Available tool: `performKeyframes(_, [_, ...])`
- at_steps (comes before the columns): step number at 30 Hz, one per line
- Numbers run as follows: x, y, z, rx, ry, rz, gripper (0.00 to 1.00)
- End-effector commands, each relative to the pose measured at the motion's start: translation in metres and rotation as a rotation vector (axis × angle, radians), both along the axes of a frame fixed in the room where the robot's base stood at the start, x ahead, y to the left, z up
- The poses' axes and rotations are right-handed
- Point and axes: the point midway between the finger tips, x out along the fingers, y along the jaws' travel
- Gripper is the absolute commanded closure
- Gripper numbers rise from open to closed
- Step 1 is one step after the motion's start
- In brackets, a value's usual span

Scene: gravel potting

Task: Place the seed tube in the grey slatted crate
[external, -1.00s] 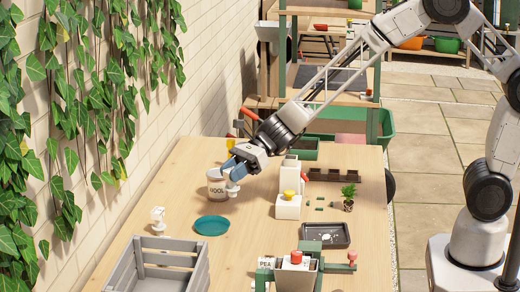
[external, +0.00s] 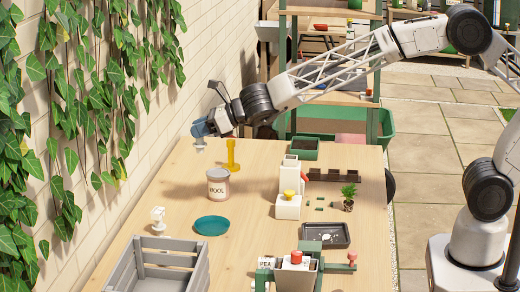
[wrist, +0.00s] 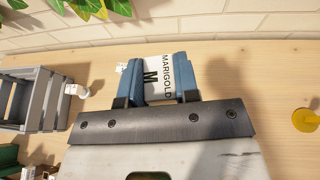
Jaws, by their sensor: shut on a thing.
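My gripper (external: 201,132) is shut on a white piece lettered MARIGOLD, which I take to be the seed tube (wrist: 158,75). In the wrist view the piece sits between the blue fingers (wrist: 157,82). In the external view only a small white end (external: 199,144) shows below the fingers, above the table's far left. The grey slatted crate (external: 122,270) stands at the near left of the table, well apart from my gripper. It also shows at the left of the wrist view (wrist: 46,100). What lies inside it is mostly hidden.
A labelled tin (external: 218,188), a teal saucer (external: 211,225) and a small white fixture (external: 158,219) stand between my gripper and the crate. A yellow upright tool (external: 233,155) stands near my gripper. The ivy-hung brick wall (external: 150,110) runs along the left.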

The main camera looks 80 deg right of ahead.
Motion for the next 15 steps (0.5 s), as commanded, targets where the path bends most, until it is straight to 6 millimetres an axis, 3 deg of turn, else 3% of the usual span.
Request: performKeyframes(15, [0.004, -0.011, 0.013, 0.000, -0.001, -0.118, 0.98])
